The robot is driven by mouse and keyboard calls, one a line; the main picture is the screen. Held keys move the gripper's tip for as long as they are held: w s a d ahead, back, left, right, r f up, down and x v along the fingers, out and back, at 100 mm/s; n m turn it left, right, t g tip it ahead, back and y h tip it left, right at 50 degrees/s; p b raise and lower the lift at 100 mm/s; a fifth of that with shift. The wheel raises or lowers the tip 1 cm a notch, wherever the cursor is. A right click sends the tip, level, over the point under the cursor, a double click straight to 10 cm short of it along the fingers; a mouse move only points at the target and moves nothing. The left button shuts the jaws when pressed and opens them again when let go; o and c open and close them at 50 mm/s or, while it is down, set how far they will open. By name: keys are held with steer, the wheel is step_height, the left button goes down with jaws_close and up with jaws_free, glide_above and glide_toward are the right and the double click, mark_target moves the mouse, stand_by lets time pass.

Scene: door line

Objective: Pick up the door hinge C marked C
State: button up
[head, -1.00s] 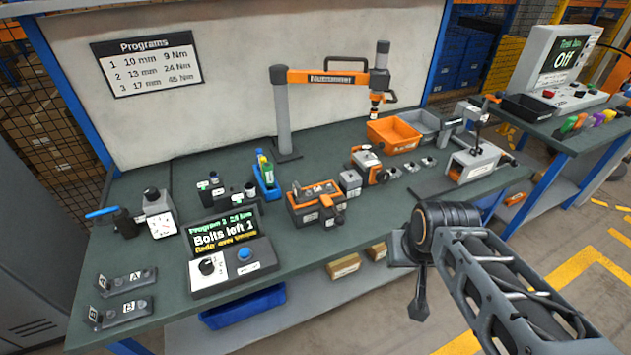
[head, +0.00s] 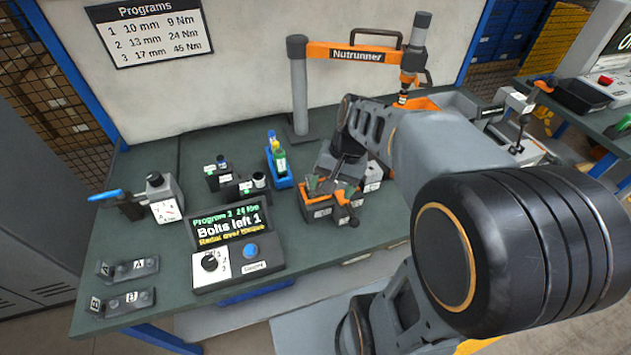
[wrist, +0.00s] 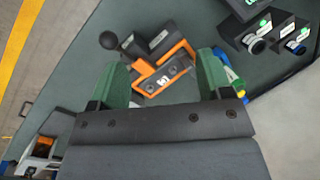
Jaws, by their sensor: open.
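The door hinge C (wrist: 176,70) is a dark plate with bolt heads, seated in the orange clamp fixture (wrist: 146,76) on the green bench. A small white label shows on it in the wrist view, but its letter is hard to read. The fixture also shows in the head view (head: 318,208), where my gripper hides most of the hinge. My gripper (head: 330,187) is above the fixture, pointing down. In the wrist view my gripper (wrist: 161,78) is open, with one green finger on each side of the hinge and nothing held. I cannot tell how far above it the fingertips are.
Brackets marked A (head: 136,267) and B (head: 130,301) lie at the bench's front left. The control box (head: 236,262) reads "Bolts left 1". A blue bottle holder (head: 279,176) stands behind the fixture, and the nutrunner arm (head: 345,53) reaches over the bench.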

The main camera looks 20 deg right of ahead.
steer(key=w+d+f+m+y+p, duration=0.3)
steer(key=w+d+f+m+y, duration=0.3)
steer(key=w+d+m+y, duration=0.5)
steer(key=shift+m, duration=0.5)
steer(key=x, duration=0.3)
steer(key=p+x, duration=0.1)
steer(key=x, duration=0.1)
steer(key=p+x, duration=0.1)
steer(key=x, duration=0.2)
steer(key=shift+w+a+f, duration=0.2)
steer(key=shift+w+a, duration=0.05)
steer(key=shift+w, duration=0.05)
steer(key=shift+f+p+x, duration=0.1)
steer(key=shift+p+x, duration=0.3)
steer(key=shift+x, duration=0.7)
steer(key=shift+f+p+x, duration=0.15)
steer(key=shift+p+x, duration=0.25)
steer(key=shift+x, duration=0.7)
steer(key=shift+w+d, duration=0.1)
steer(key=shift+h, duration=0.3)
steer(key=c, duration=1.2)
steer(key=shift+c, duration=0.6)
steer(key=shift+r, duration=0.2)
